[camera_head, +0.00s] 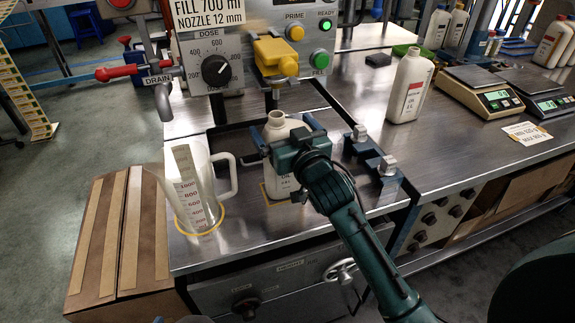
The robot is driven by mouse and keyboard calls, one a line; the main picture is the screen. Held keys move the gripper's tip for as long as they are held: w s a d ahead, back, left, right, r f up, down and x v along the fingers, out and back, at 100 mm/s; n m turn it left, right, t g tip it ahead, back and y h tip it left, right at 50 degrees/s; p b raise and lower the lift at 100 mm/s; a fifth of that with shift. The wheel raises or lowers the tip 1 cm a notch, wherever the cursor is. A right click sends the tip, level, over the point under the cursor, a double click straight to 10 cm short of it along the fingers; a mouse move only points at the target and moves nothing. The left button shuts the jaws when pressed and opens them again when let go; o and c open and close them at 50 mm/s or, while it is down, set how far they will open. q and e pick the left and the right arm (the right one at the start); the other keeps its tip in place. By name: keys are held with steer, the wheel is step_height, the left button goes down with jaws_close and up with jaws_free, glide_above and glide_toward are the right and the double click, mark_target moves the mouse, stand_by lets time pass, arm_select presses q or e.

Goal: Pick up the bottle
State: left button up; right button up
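A white oil bottle (278,183) with an uncapped neck stands upright at the front of the steel bench, on a yellow mark. My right gripper (287,133) is at the bottle's upper body, with one finger on each side. Its palm and wrist hide much of the bottle's front and right side. I cannot tell whether the fingers press on the bottle or leave a gap. A second white oil bottle (409,88) stands upright further back on the right. My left gripper is not in view.
A clear measuring jug (192,190) stands left of the bottle on a yellow ring. The filling machine (247,50) with its yellow nozzle cover (277,57) is behind. A block-like fixture (373,152) is close on the right. Scales (482,90) stand further right.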

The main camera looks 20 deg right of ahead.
steer(key=c, duration=1.6)
steer(key=shift+r, duration=0.1)
steer(key=shift+c, duration=0.7)
steer(key=shift+r, duration=0.2)
